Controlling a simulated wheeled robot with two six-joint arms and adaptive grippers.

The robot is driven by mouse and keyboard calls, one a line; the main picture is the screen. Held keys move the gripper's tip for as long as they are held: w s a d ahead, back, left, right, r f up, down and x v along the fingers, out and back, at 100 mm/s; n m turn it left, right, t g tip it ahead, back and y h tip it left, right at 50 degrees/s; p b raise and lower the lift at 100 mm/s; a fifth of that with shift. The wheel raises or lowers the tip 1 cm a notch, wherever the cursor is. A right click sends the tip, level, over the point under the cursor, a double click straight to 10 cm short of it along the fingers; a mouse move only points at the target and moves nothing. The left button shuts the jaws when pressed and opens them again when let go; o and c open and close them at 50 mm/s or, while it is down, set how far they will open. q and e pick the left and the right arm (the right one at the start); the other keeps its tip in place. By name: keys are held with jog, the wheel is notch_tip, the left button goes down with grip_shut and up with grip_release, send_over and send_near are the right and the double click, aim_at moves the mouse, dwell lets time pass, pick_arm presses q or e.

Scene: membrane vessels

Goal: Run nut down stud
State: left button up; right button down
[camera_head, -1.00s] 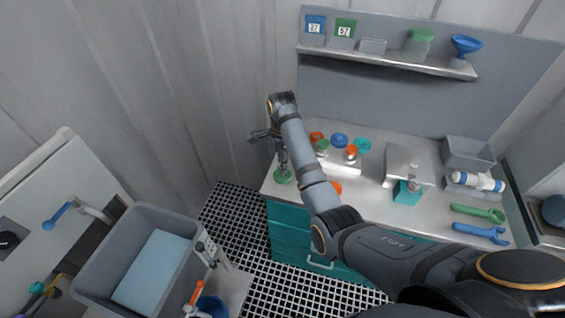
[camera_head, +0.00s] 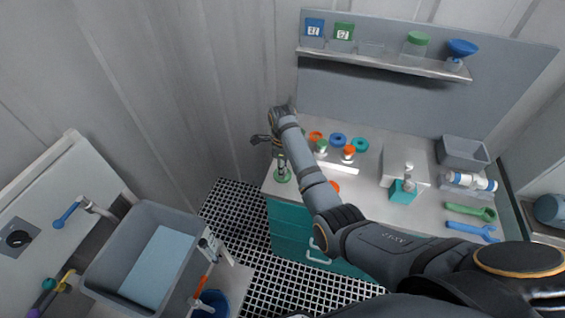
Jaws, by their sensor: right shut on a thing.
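A small upright stud (camera_head: 282,166) stands on a round green base (camera_head: 282,177) at the worktop's left end. My right arm reaches across from the lower right, and my right gripper (camera_head: 280,156) points down at the top of the stud. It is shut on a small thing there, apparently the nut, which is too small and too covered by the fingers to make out. How far down the stud the nut sits cannot be told. My left gripper is not in view.
Orange, blue and teal rings (camera_head: 338,140) lie on the worktop behind my forearm. A teal block with a bottle (camera_head: 403,191), a grey bin (camera_head: 462,152) and green and blue wrenches (camera_head: 471,212) are to the right. A grey sink (camera_head: 193,231) is at lower left.

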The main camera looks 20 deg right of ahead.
jog(key=m+p, duration=0.1)
jog(key=m, duration=0.1)
jog(key=m+p, duration=0.1)
jog(key=m, duration=0.1)
jog(key=shift+r, duration=0.3)
jog(key=m+p, duration=0.2)
jog(key=m, duration=0.1)
jog(key=shift+m+p, duration=0.3)
jog(key=shift+m, duration=0.8)
jog(key=shift+f+m, duration=0.25)
jog(key=shift+m, duration=0.35)
jog(key=c, duration=1)
grip_release()
